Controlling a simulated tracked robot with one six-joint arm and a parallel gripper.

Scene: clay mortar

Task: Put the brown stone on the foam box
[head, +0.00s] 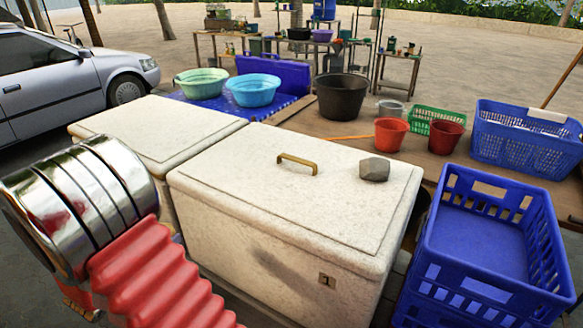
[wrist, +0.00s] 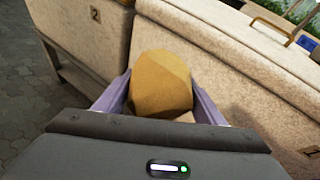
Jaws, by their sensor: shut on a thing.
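The brown stone (wrist: 162,82), yellowish-brown and faceted, is between the two purple fingers of my gripper (wrist: 158,92) in the wrist view. My gripper is shut on it, in front of the side walls of two white foam boxes. The right foam box (head: 270,215) has a brass handle on its lid and a "1" label on its front; it also shows in the wrist view (wrist: 235,65). The left foam box (head: 150,125) carries a "2" label in the wrist view (wrist: 85,25). In the head view, my gripper and the held stone are hidden or out of frame.
A grey stone (head: 374,169) lies on the right box's lid, near its right end. A blue crate (head: 490,245) stands right of that box. Behind are a table with basins, a black tub (head: 341,95), red buckets and a blue basket (head: 525,138). Most of the lid is clear.

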